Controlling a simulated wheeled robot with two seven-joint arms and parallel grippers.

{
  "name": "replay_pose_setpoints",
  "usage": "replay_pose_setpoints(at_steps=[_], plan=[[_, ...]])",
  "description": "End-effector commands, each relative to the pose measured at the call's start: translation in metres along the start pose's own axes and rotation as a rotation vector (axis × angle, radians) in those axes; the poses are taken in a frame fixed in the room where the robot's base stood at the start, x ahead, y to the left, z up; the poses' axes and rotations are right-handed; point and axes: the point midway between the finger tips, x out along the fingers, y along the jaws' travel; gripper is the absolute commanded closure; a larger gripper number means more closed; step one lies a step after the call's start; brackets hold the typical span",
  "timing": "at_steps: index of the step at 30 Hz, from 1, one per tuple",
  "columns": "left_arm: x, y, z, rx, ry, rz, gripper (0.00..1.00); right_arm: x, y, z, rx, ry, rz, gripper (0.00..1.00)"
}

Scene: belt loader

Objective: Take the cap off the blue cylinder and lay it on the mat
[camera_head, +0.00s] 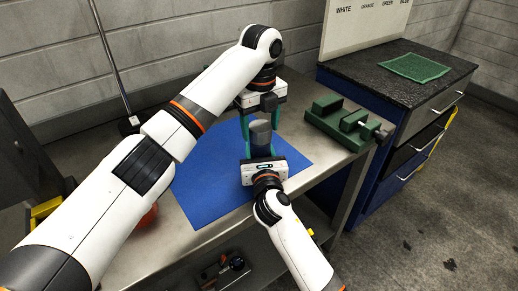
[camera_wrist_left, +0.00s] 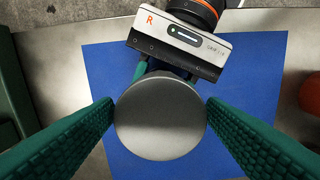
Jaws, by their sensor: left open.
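The grey cap (camera_head: 261,134) tops the upright cylinder above the blue mat (camera_head: 203,188). In the left wrist view, the cap (camera_wrist_left: 160,120) is a round disc seen from above. My left gripper (camera_head: 261,140) points down with its green fingers on either side of the cap. In its own wrist view, the left gripper (camera_wrist_left: 160,110) is open, its fingertips close to the cap's edges. My right gripper, marked R (camera_wrist_left: 178,42), comes from the front at the cylinder. Its fingers run under the cap, so their contact is hidden. The cylinder's blue body is mostly hidden.
A green fixture (camera_head: 342,124) stands on the metal bench right of the mat. A dark-topped cabinet (camera_head: 350,76) with a green mat (camera_head: 415,67) is at the right. A red round object (camera_head: 148,216) is partly hidden behind my left arm. Open mat lies left of the cylinder.

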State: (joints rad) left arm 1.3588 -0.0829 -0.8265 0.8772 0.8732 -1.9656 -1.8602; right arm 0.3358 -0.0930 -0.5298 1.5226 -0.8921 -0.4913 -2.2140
Motion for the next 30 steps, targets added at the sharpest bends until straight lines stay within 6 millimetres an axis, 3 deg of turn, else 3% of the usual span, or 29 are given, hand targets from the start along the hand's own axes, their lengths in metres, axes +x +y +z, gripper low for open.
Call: replay_pose_setpoints(at_steps=[5, 14, 19, 30], plan=[[0.0000, -0.0001, -0.0001, 0.001, 0.000, 0.000, 0.34, 0.0000, 0.0003, 0.0005, 0.000, -0.001, 0.001, 0.98], [0.0001, -0.0001, -0.0001, -0.002, 0.000, 0.000, 0.82, 0.0000, 0.0003, 0.0004, 0.000, -0.001, 0.001, 0.98], [0.0004, 0.0000, 0.0002, -0.107, -0.001, 0.000, 0.82, 0.0000, 0.0003, 0.0004, 0.000, -0.001, 0.001, 0.98], [0.0001, 0.0000, 0.0004, -0.701, -0.002, -0.001, 0.82, 0.0000, 0.0002, 0.0004, 0.000, -0.001, 0.000, 0.98]])
